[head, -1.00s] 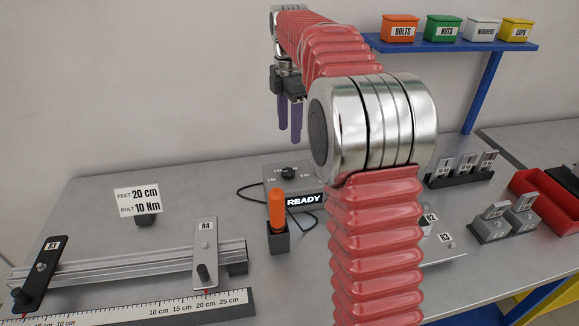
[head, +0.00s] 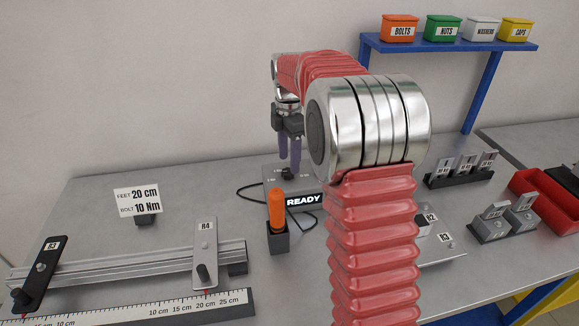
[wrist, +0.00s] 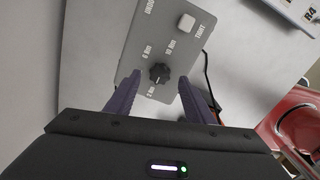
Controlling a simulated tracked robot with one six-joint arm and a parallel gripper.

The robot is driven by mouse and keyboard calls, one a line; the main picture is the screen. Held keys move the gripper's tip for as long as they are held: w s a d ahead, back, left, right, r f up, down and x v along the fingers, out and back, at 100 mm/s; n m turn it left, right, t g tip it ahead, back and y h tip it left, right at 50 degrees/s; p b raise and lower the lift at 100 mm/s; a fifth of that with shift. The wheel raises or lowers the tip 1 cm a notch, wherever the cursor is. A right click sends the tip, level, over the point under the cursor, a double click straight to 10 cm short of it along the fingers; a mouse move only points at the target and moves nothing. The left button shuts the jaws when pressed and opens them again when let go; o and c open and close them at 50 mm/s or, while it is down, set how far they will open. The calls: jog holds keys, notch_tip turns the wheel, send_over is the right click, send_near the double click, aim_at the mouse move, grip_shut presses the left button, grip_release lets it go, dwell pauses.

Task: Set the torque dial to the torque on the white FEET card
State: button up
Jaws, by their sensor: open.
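The white card (head: 138,201) in the head view reads FEET 20 cm and BOLT 10 Nm. The torque dial (wrist: 159,73) is a small black knob on a grey control box (wrist: 140,52), with Nm labels around it, one reading 10 Nm. The knob also shows in the head view (head: 288,174). Its exact pointer setting is too small to tell. My gripper (head: 289,165) is open, with its purple fingers pointing down at the dial. In the wrist view the fingers (wrist: 159,80) stand on either side of the knob; I cannot tell whether they touch it.
A pale square button (wrist: 186,22) is on the box. A rail with clamps R3 and R4 (head: 205,250) lies at the left. A cable curls beside the box.

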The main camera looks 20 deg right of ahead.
aim_at(289, 170)
jog(key=shift+f, duration=1.85)
jog(key=shift+c, duration=0.4)
jog(key=c, duration=1)
